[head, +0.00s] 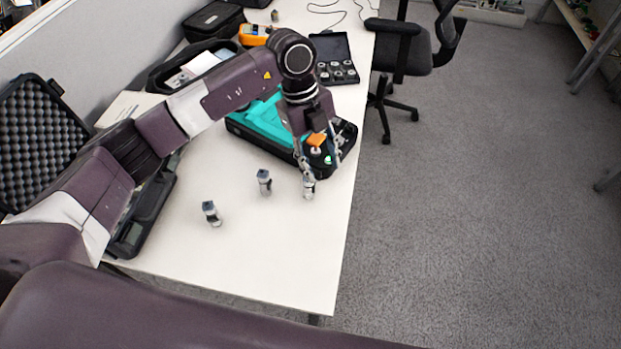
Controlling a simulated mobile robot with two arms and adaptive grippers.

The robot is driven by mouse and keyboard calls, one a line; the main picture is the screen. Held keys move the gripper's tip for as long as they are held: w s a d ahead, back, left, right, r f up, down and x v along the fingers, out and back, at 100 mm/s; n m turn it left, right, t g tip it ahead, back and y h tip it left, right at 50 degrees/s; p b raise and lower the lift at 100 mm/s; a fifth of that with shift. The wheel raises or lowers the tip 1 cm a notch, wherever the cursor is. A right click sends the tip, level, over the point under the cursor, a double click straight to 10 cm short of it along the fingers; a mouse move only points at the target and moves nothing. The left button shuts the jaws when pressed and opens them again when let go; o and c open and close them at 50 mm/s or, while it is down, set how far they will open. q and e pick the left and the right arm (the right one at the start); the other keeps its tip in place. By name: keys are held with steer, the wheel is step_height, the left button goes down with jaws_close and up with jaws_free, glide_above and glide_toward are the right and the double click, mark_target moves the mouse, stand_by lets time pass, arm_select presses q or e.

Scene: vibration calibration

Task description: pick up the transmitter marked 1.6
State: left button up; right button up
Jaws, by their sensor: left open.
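Three small grey-and-black cylindrical transmitters stand upright on the white table (262,262): a left transmitter (211,214), a middle transmitter (264,182) and a right transmitter (309,187). Their markings are too small to read, so I cannot tell which is 1.6. My left gripper (321,167) points down with its fingers apart, close above the right transmitter. One finger overlaps that transmitter's top in the picture; I cannot tell whether they touch. My right gripper is not in view.
A black case with a turquoise lining (262,122) lies behind my left gripper. A smaller open case (336,73) holds several small pieces. An open foam-lined case (38,135) is at the left. The table's front is clear. A chair (401,60) stands beside the table.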

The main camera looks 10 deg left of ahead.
mark_target(309, 186)
arm_select(q)
steer(key=a, duration=0.2)
steer(key=w+a+y, duration=0.1)
steer(key=shift+a+r+n, duration=0.15)
steer(key=shift+a+n, duration=0.15)
steer(key=shift+a, duration=0.05)
steer(key=shift+a+f+y, duration=0.15)
steer(key=shift+f+y, duration=0.15)
steer(key=shift+f, duration=0.05)
steer(key=f, duration=0.2)
steer(key=f+p, duration=0.1)
steer(key=f, duration=0.1)
steer(key=d+f+p, duration=0.1)
steer(key=f, duration=0.1)
steer(key=shift+s+f, duration=0.3)
steer(key=shift+f, duration=0.1)
steer(key=shift+c, duration=0.5)
jaws_close()
